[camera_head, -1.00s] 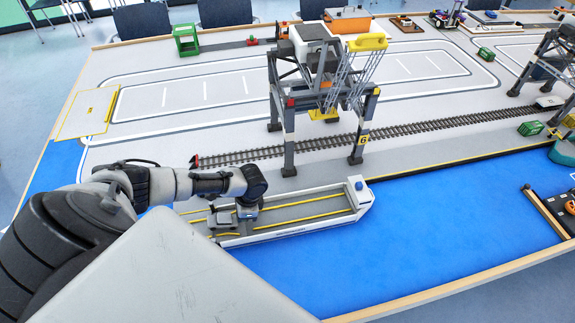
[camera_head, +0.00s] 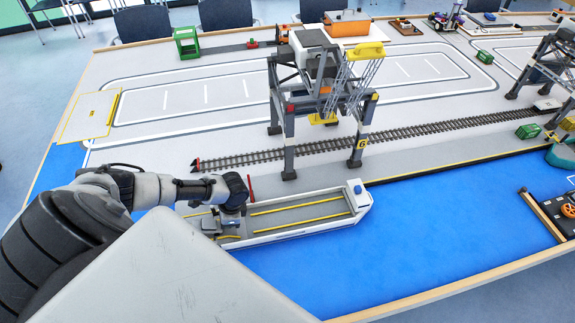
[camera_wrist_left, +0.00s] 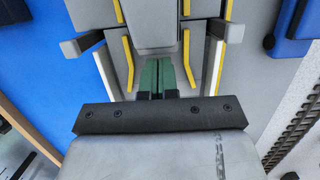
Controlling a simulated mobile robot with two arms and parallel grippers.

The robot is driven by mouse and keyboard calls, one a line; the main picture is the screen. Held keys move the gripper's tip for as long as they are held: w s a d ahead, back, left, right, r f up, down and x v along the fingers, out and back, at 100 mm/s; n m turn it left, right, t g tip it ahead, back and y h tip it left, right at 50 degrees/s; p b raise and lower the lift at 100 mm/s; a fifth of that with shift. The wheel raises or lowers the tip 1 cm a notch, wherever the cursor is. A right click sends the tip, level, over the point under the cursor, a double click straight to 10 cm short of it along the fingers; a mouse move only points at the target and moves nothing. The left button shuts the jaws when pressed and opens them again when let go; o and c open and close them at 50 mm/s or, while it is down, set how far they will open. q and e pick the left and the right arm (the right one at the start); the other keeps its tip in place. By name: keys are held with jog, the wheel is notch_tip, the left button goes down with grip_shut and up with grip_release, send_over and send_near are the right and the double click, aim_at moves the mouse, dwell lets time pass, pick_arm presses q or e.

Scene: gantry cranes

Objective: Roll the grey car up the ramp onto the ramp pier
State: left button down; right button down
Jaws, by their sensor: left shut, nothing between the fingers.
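A grey blocky shape, apparently the grey car (camera_head: 209,226), stands at the left end of the grey and white vessel's deck (camera_head: 298,213), between yellow lines. In the left wrist view, the grey block (camera_wrist_left: 150,25) sits directly ahead of my fingertips; whether they touch it is unclear. My left gripper (camera_head: 232,209) is low over the deck, just right of the car. Its green fingers (camera_wrist_left: 167,75) are pressed together with nothing between them. My arm hides the area left of the vessel, so I cannot make out the ramp or ramp pier. My right gripper is not in view.
A grey gantry crane (camera_head: 322,95) stands over the rail track (camera_head: 420,129) behind the vessel. A thin red post (camera_head: 250,187) rises beside my gripper at the quay edge. Open blue water surface (camera_head: 430,225) lies to the right. A yellow-edged plate (camera_head: 88,114) lies far left.

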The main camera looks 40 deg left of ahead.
aim_at(205, 223)
pick_arm(q)
jog(key=shift+s+a+p, duration=0.45)
jog(key=shift+s+a, duration=0.75)
jog(key=shift+s, duration=0.25)
jog(key=shift+s+a+p, duration=0.4)
jog(key=shift+s+a, duration=0.75)
jog(key=shift+s, duration=0.25)
jog(key=shift+w, duration=0.1)
jog(key=shift+w+d+r+p, duration=0.15)
jog(key=shift+w+d+p, duration=0.15)
jog(key=shift+w, duration=0.15)
jog(key=p+v, duration=0.2)
jog(key=v, duration=0.1)
jog(key=shift+s+a+p, duration=0.2)
jog(key=shift+p, duration=0.2)
jog(key=v, duration=0.1)
jog(key=p+v, duration=0.1)
jog(key=shift+s+a+r, duration=0.2)
jog(key=shift+r, duration=0.5)
jog(key=shift+s+a+v, duration=0.15)
jog(key=shift+v, duration=0.8)
jog(key=shift+s+a+v, duration=0.15)
jog(key=shift+v, duration=0.75)
